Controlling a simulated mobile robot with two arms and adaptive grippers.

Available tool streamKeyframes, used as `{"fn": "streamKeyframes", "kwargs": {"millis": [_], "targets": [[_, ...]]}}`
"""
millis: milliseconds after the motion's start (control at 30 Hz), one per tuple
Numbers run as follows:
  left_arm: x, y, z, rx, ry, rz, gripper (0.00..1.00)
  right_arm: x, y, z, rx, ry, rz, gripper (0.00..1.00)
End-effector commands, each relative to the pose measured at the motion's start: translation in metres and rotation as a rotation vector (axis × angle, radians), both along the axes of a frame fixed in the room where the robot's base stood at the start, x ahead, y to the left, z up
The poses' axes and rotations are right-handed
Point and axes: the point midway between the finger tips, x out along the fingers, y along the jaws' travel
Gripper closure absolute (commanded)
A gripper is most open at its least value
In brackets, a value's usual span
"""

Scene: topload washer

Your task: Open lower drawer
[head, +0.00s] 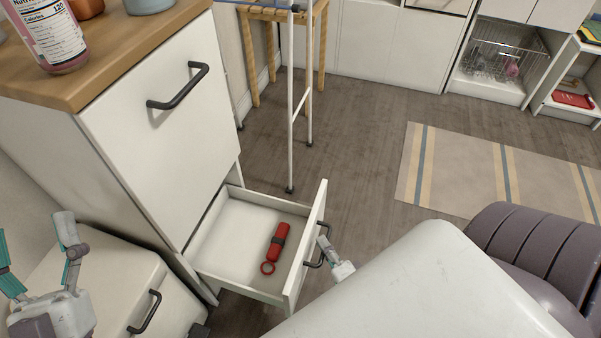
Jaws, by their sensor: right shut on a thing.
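The lower drawer (294,274) of the white cabinet is pulled out, with its white interior showing. A red object with a black band and a red ring (279,242) lies inside it. The drawer's dark handle (316,264) is on the front panel. My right gripper (323,250) is shut on this handle, at the outer side of the drawer front; my pale arm hides part of the area in front. My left gripper (38,260) is at the lower left, away from the drawer, with its fingers spread and empty.
Above the drawer is a large closed front with a dark handle (178,87). Bottles stand on the wooden top (108,52). A low white unit (167,312) is at the lower left. A white rack (300,90) stands behind the drawer. Floor is clear toward the striped rug (475,165).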

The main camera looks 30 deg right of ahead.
Motion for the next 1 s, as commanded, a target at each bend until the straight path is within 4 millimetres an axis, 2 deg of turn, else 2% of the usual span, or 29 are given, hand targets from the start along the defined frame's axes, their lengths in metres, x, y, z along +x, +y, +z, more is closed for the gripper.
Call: {"fn": "streamKeyframes", "kwargs": {"millis": [100, 300, 800, 833, 967, 1000], "targets": [[0.004, 0.000, -0.005, 0.012, 0.041, 0.003, 0.25, -0.017, -0.012, 0.000, -0.002, 0.004, 0.002, 1.00], [0.009, -0.001, -0.011, 0.024, 0.083, 0.004, 0.25, -0.031, -0.023, 0.000, -0.001, 0.002, 0.001, 1.00], [0.010, -0.001, -0.014, 0.028, 0.096, 0.005, 0.25, -0.036, -0.027, 0.000, 0.001, 0.001, -0.001, 1.00], [0.010, -0.001, -0.014, 0.028, 0.096, 0.005, 0.25, -0.036, -0.027, -0.001, 0.001, 0.001, -0.001, 0.86], [0.010, -0.001, -0.014, 0.028, 0.096, 0.005, 0.25, -0.036, -0.027, 0.000, 0.001, 0.001, 0.000, 0.64], [0.010, -0.001, -0.014, 0.028, 0.096, 0.005, 0.25, -0.036, -0.027, 0.000, 0.001, 0.001, 0.000, 0.63]]}}
